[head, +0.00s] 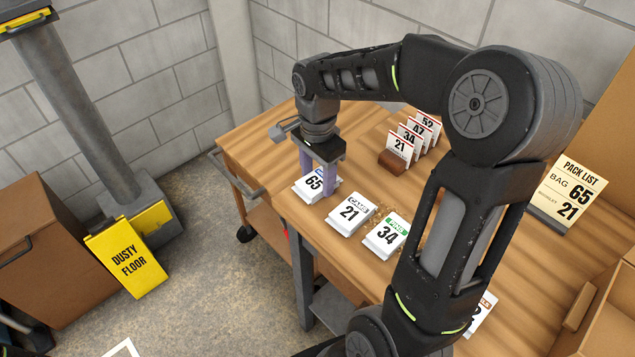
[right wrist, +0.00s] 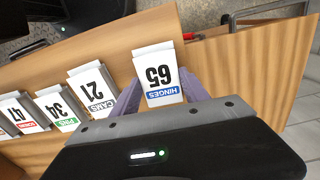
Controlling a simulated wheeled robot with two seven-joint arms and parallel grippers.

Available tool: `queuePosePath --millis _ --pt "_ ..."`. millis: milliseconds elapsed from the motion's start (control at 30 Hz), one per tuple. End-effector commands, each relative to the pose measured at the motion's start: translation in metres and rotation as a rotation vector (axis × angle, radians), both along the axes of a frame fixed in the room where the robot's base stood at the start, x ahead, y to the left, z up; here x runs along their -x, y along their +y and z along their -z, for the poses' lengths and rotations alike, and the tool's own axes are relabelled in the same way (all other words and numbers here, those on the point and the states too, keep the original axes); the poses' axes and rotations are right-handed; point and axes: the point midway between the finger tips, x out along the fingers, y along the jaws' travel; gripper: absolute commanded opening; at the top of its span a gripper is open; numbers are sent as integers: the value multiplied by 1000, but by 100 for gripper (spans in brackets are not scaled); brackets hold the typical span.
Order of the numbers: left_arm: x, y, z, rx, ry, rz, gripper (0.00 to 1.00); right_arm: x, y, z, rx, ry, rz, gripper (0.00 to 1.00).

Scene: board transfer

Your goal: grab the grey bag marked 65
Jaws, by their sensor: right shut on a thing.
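The bag marked 65 (head: 309,188), with a white face and a blue HINGES strip, is at the table's left edge in the head view. It shows upside down in the right wrist view (right wrist: 158,72). My right gripper (head: 318,178) reaches down over it, shut on it with one purple finger on each side. I cannot tell whether the bag touches the table. Bag 21 (head: 350,214), marked CAMS, and bag 34 (head: 387,236), with a green strip, lie beside it in a row. My left gripper is not in view.
Number cards (head: 400,150) stand in a brown holder behind the bags. A pack list sign (head: 567,192) reading bag 65 and 21 stands at the right. Another bag (head: 482,312) is partly behind my arm. A brown box (head: 608,315) is at the lower right.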

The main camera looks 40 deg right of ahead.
Motion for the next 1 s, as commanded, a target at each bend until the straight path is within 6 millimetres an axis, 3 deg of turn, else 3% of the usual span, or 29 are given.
queuePosePath --millis 567,867,1000 --pt "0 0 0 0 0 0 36 0 0 0 0 0 0 0" --pt "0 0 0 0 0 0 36 -1 0 -1 1 -2 0 0" --pt "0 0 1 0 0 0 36 -1 0 -11 1 -4 0 0"
